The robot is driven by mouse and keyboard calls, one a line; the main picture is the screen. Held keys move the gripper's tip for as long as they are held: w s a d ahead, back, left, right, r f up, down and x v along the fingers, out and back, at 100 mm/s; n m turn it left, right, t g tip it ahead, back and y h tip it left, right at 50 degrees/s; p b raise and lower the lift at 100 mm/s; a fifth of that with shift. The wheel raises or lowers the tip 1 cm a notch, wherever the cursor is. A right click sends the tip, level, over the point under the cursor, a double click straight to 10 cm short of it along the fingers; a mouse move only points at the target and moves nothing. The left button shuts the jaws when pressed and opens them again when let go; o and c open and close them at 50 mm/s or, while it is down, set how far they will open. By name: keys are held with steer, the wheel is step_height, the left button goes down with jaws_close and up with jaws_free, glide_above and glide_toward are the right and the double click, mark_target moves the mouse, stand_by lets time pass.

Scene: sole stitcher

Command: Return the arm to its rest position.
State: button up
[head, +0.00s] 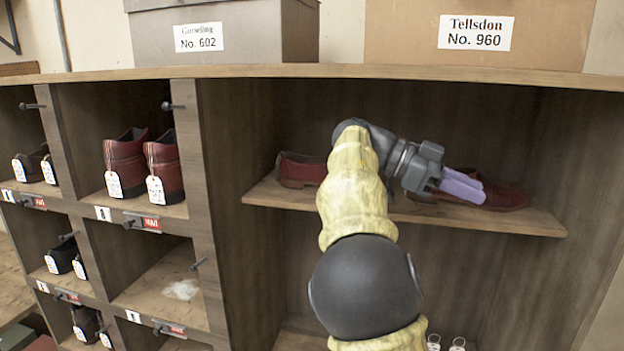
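My gripper (464,184) has pale purple fingers and points right over the wide shelf (540,222) in the right-hand bay. Its two fingers look close together, and I cannot tell whether they are open or shut. A dark red shoe (508,197) lies right behind the fingertips, partly covered by them. I cannot tell whether they touch it. Another dark red shoe (297,170) lies at the shelf's left end, partly hidden by my arm. My yellow arm with its dark joints rises through the middle of the view, bent to the right at the wrist.
Cubbyholes on the left hold tagged shoes, including a red pair (126,163); one lower cubby (150,293) has only a pale patch. Pegs (198,264) stick out from the dividers. Boxes (225,40) stand on the top board (330,71). White tags (457,344) show below the shelf.

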steer(key=s+d+f+n+t+y, duration=0.1)
steer(key=d+f+n+t+y, duration=0.15)
steer(key=f+n, duration=0.6)
steer(key=d+f+n+t+y, duration=0.15)
steer(key=f+n+y, duration=0.25)
steer(key=f, duration=1)
steer(key=s+a+f+n+t+y+b, duration=0.1)
steer(key=s+a+f+n+t+y, duration=0.2)
steer(key=s+a+f+n+y, duration=0.4)
steer(key=s+a+f+n, duration=0.3)
steer(key=s+a+f, duration=0.4)
steer(key=f, duration=0.2)
steer(key=shift+a+f+t, duration=0.15)
steer(key=shift+f+t, duration=0.05)
steer(key=shift+t, duration=0.2)
